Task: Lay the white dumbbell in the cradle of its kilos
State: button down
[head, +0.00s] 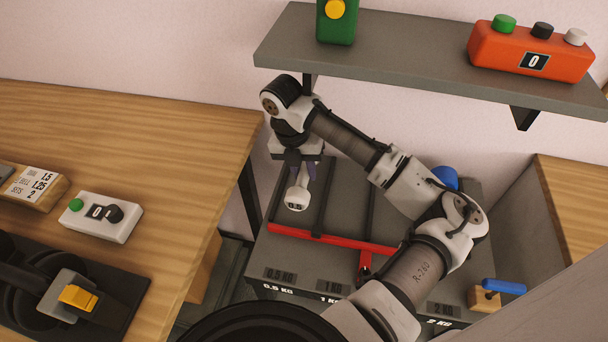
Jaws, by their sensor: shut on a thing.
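My gripper (302,174) points down and is shut on the white dumbbell (297,198), whose near end reads 0.5. Much of the dumbbell is hidden by the fingers. It shows over the left part of the grey rack (337,250), behind the red bar (325,239). I cannot tell whether it touches the rack. Dark dividers part the rack into lanes. The front labels read 0.5 KG (278,290) at the left, 1 KG (330,304) beside it and 2 KG (440,322) at the right. My arm covers the middle right of the rack.
A wooden table (150,130) at the left holds a white button box (104,217). A blue-handled thing (503,287) sits at the rack's right front.

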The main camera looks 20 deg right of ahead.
aim_at(304, 178)
notch_tip(304, 178, down, 2)
jog(key=shift+f, duration=0.25)
jog(key=shift+w+d+f+p, duration=0.1)
jog(key=shift+w+f+p, duration=0.1)
jog(key=shift+p, duration=0.35)
jog(key=shift+f, duration=0.15)
jog(key=shift+f, duration=0.1)
jog(key=shift+f, duration=0.15)
jog(key=c, duration=1.2)
grip_release()
jog(key=shift+w+a+r+b, duration=0.1)
jog(key=shift+a+r+b, duration=0.1)
jog(key=shift+r, duration=1.1)
jog(key=shift+w+a+r+b, duration=0.15)
jog(key=shift+a+r, duration=0.1)
jog(key=shift+r, duration=1.05)
jog(key=shift+w+a+r+b, duration=0.1)
jog(key=shift+a+r+b, duration=0.1)
jog(key=shift+r, duration=1.1)
